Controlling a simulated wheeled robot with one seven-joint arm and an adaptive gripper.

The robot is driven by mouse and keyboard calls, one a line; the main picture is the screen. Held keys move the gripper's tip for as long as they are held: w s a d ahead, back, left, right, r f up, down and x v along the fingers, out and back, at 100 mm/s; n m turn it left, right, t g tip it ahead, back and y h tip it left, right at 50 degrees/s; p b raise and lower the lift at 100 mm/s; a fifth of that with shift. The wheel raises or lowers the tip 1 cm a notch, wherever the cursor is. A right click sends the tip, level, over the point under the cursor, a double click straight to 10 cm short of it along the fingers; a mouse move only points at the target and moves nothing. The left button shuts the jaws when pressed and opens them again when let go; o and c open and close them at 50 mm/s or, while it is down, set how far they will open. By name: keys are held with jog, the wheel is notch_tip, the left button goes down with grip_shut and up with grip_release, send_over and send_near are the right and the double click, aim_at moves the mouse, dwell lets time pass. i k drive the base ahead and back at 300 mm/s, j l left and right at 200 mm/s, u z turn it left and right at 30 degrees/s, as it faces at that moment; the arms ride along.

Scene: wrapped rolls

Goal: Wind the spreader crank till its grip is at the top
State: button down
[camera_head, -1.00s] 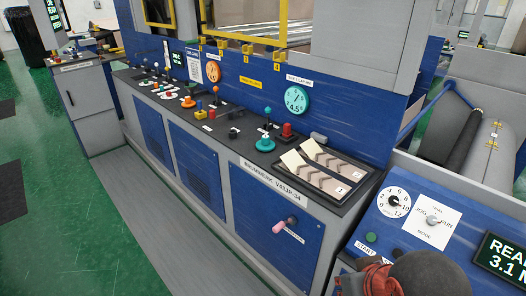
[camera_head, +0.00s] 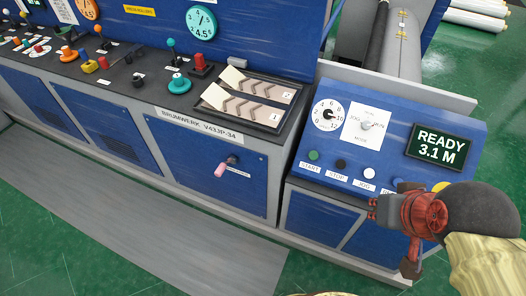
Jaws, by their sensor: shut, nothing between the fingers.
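The crank has a pink grip (camera_head: 220,171) and a dark hub (camera_head: 233,159) on the blue front panel (camera_head: 245,190) of the long machine, below its nameplate. The grip hangs below and left of the hub. A small white label sits to the right of the hub, too small to read. My gripper (camera_head: 371,208), on a red and dark wrist, is at the lower right in front of the control console. It is shut and empty, well to the right of the crank and apart from it.
The blue console (camera_head: 395,110) has a dial, a mode knob, several buttons and a display (camera_head: 436,146) reading READY 3.1 M. A sample tray (camera_head: 250,98) and small levers line the counter. A grey walkway strip (camera_head: 130,215) and green floor lie in front, clear.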

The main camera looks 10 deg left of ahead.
aim_at(232, 159)
jog(key=j+z, duration=0.35)
jog(key=j, duration=0.25)
jog(key=j+z, duration=0.35)
jog(key=j, duration=0.3)
jog(key=j+z, duration=0.35)
jog(key=j, duration=0.25)
jog(key=k+j+z, duration=0.15)
jog(key=j+z, duration=0.25)
jog(key=j, duration=0.2)
jog(key=k+j, duration=0.1)
jog(key=j, duration=0.25)
jog(key=k+j, duration=0.15)
jog(key=j, duration=0.15)
jog(key=k+j, duration=0.1)
jog(key=j, duration=0.25)
jog(key=k+j, duration=0.15)
jog(key=j, duration=0.2)
jog(key=k+j, duration=0.1)
jog(key=j, duration=0.25)
jog(key=k, duration=0.35)
